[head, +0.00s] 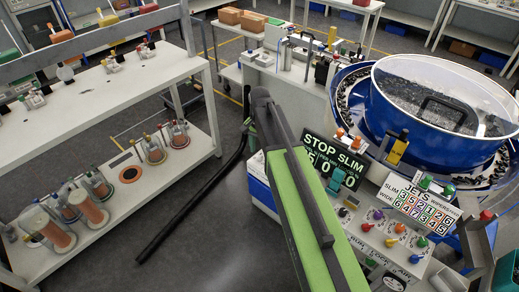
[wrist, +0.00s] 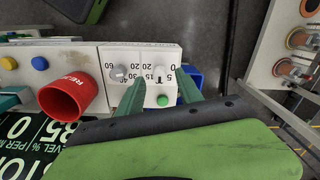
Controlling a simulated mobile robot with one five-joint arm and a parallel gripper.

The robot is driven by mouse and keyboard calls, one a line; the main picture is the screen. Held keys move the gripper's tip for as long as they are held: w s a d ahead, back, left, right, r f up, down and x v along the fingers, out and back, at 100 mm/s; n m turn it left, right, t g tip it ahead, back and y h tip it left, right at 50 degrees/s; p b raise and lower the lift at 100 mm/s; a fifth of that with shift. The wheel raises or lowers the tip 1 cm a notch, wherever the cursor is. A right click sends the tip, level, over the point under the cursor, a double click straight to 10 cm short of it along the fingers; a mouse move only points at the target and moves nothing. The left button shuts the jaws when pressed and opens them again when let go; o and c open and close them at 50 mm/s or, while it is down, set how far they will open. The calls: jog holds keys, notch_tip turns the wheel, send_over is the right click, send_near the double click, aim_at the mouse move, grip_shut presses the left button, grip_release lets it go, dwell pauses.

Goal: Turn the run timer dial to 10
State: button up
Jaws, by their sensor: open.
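A white control panel with printed numbers (wrist: 145,55) shows upside down in the wrist view. A round grey knob (wrist: 119,73) sits on it near the 60. A small light part with a dark T-shaped mark (wrist: 160,77) lies between my fingertips, below the numbers 20, 15 and 5. I cannot tell for sure which is the run timer dial, or read its setting. My gripper (wrist: 162,77) is open, its two green fingers on either side of that part; contact is not clear. In the head view my gripper is not distinguishable beyond my green arm.
A red cylinder (wrist: 70,97) stands left of the fingers; a green button (wrist: 162,100) is between them. Blue (wrist: 40,63) and yellow (wrist: 9,63) knobs are further left. In the head view, a blue bowl feeder (head: 430,105) and a STOP sign (head: 333,160) stand right; a white shelf bench (head: 110,90) stands left.

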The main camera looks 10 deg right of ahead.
aim_at(260, 155)
notch_tip(260, 155, up, 14)
jog(key=p, duration=1.3)
jog(key=shift+r, duration=0.2)
jog(key=s+f+n+b, duration=0.7)
jog(key=s+f+b, duration=0.2)
jog(key=s, duration=0.5)
jog(key=shift+s+n, duration=0.15)
jog(key=shift+n, duration=0.25)
jog(key=shift+d+f, duration=0.1)
